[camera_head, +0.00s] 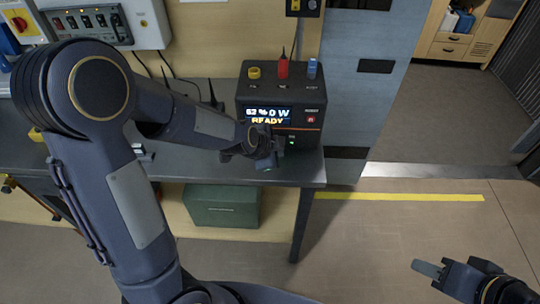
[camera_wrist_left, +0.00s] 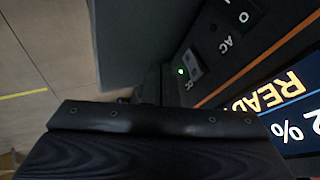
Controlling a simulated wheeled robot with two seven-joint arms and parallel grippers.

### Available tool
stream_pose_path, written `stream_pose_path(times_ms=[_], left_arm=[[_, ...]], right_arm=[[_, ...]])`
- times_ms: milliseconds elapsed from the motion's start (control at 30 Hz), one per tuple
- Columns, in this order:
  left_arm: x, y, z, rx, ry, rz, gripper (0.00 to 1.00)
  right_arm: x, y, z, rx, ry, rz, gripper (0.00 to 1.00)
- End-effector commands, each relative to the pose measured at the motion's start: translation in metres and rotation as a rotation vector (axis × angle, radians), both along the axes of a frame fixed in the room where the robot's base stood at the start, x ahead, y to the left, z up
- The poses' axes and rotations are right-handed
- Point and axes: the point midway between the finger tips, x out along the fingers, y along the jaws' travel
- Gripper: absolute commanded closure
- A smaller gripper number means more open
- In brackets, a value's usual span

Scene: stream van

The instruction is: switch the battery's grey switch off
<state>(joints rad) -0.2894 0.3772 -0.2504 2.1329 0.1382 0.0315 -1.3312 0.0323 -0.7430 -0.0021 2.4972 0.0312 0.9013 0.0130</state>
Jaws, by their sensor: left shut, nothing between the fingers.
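The battery (camera_head: 313,92) is a dark box with orange trim on the workbench. Its lit screen (camera_head: 268,116) reads 62 %, 0 W and READY. My left gripper (camera_head: 266,162) is shut and empty, low in front of the battery's face. A small green light (camera_head: 291,138) glows just right of it; the light also shows in the left wrist view (camera_wrist_left: 181,71), near AC lettering. The grey switch is not clearly visible, and its setting cannot be told. My right gripper (camera_head: 428,268) is low at the right, away from the bench; its opening is unclear.
Yellow, red and blue connectors (camera_head: 283,69) stand on the battery's top. A green box (camera_head: 222,206) sits under the workbench (camera_head: 210,169). A wall panel with switches (camera_head: 92,24) is at upper left. The floor at right is open.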

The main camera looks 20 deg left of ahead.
Motion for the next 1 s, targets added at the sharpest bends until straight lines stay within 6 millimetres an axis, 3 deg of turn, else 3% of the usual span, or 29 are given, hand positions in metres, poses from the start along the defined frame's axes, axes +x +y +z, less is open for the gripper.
stream_pose_path(times_ms=[100, 233, 1000], left_arm=[[0.017, 0.006, 0.006, -0.001, -0.004, 0.004, 1.00], [0.026, 0.008, 0.007, -0.001, -0.002, 0.002, 1.00], [0.036, 0.010, 0.009, -0.020, 0.058, 0.001, 1.00]], right_arm=[[0.000, 0.000, 0.004, 0.000, -0.001, 0.000, 0.64], [0.000, 0.000, 0.004, 0.000, -0.001, 0.000, 0.64], [0.000, 0.000, 0.008, 0.000, -0.001, 0.000, 0.64]])
